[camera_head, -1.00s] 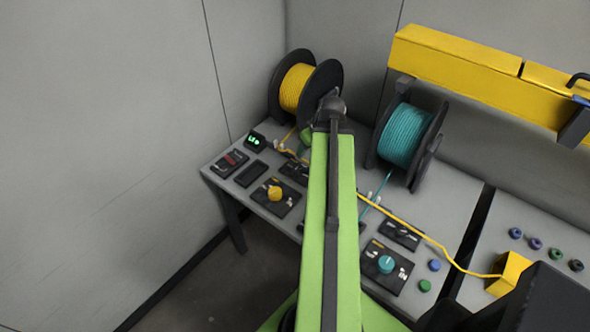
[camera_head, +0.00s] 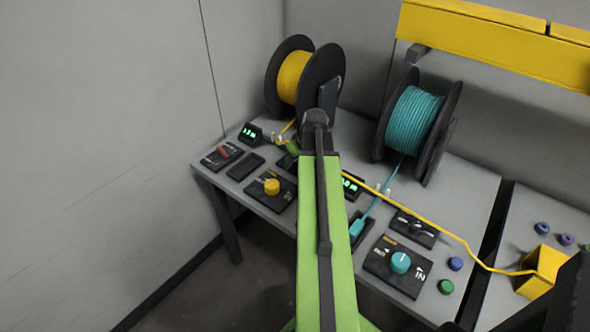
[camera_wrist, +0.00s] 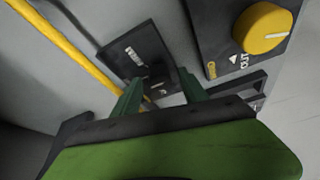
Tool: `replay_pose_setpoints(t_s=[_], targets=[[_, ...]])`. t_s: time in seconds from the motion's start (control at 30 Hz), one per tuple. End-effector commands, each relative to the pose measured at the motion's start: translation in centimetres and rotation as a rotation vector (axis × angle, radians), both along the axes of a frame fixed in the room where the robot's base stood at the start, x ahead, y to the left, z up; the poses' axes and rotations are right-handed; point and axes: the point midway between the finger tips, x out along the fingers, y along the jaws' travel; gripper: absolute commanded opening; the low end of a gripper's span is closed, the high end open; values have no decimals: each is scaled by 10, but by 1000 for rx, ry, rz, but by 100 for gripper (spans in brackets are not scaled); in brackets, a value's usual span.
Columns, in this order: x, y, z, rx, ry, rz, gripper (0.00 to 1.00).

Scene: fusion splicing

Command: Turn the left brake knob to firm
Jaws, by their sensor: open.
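A yellow knob (camera_head: 271,186) sits on a black panel at the left of the bench. In the wrist view the yellow knob (camera_wrist: 263,29) has a white pointer line, with OUT printed beside it. A teal knob (camera_head: 400,262) sits on a similar panel to the right. My gripper (camera_wrist: 160,90) is open and empty, its two green fingers over a dark panel with a white label (camera_wrist: 136,60), left of the yellow knob. I cannot read that label or make out a brake knob's setting. In the head view my arm hides much of this area.
A yellow reel (camera_head: 294,78) and a teal reel (camera_head: 413,122) stand at the back. A yellow cable (camera_head: 425,212) crosses the bench to a yellow block (camera_head: 542,272). A panel with a red control (camera_head: 222,155) lies at the far left.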

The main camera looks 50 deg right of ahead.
Motion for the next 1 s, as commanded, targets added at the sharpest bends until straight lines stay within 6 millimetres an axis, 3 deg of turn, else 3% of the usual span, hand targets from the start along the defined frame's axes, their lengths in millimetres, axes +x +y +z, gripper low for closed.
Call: replay_pose_setpoints(t_s=[0.2,0.6,0.67,0.7,1.0], targets=[[0,0,1,0,0,0,51],[0,-1,1,0,0,-1,0],[0,-1,1,0,0,-1,0],[-3,9,1,0,0,0,0],[-2,1,1,4,0,-49,0]])
